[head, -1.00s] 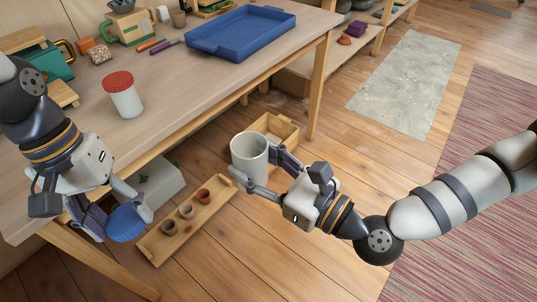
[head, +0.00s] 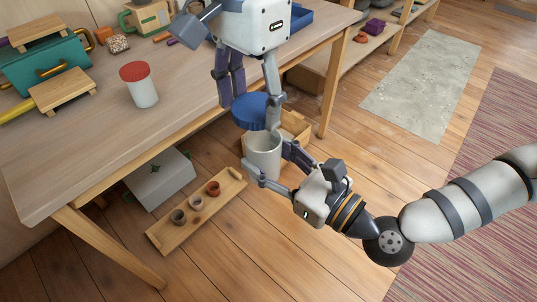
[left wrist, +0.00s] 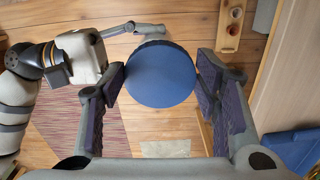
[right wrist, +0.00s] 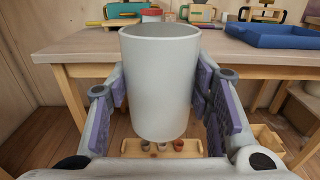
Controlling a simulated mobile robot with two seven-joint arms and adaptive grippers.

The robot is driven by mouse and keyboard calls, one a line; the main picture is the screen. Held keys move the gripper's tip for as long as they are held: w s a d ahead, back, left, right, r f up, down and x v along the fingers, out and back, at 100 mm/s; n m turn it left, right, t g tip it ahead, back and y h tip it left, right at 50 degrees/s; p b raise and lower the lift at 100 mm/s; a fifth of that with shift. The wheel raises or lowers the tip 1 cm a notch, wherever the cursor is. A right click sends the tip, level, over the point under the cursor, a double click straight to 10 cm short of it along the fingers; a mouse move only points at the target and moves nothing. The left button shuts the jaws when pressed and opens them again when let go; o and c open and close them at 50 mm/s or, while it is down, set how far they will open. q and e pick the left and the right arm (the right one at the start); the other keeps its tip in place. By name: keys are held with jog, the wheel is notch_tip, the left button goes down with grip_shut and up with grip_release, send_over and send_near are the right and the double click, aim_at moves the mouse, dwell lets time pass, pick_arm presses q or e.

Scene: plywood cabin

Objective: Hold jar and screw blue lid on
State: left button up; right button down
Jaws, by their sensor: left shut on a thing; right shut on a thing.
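The pale grey jar (head: 263,156) is held upright by my right gripper (head: 270,168), in front of the table and above the floor. In the right wrist view the jar (right wrist: 160,85) stands between the fingers and its mouth is uncovered on the near rim. My left gripper (head: 250,105) is shut on the blue lid (head: 250,112) and holds it just above the jar's mouth. In the left wrist view the lid (left wrist: 161,75) lies flat between the finger pads and hides most of the jar. The lid looks slightly left of the jar in the head view; contact cannot be told.
A white jar with a red lid (head: 140,85), a teal toolbox (head: 45,68) and a small wooden stand (head: 62,90) are on the table (head: 100,140). Below are a tray of small pots (head: 196,211), a grey box (head: 160,180) and a wooden crate (head: 295,127).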

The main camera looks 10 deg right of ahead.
aim_at(258, 108)
pick_arm(q)
jog(key=shift+d+r, duration=0.45)
jog(key=shift+d, duration=0.1)
jog(key=shift+f, duration=2)
jog(key=shift+a, duration=0.1)
jog(key=shift+f, duration=0.9)
jog(key=shift+f, duration=0.55)
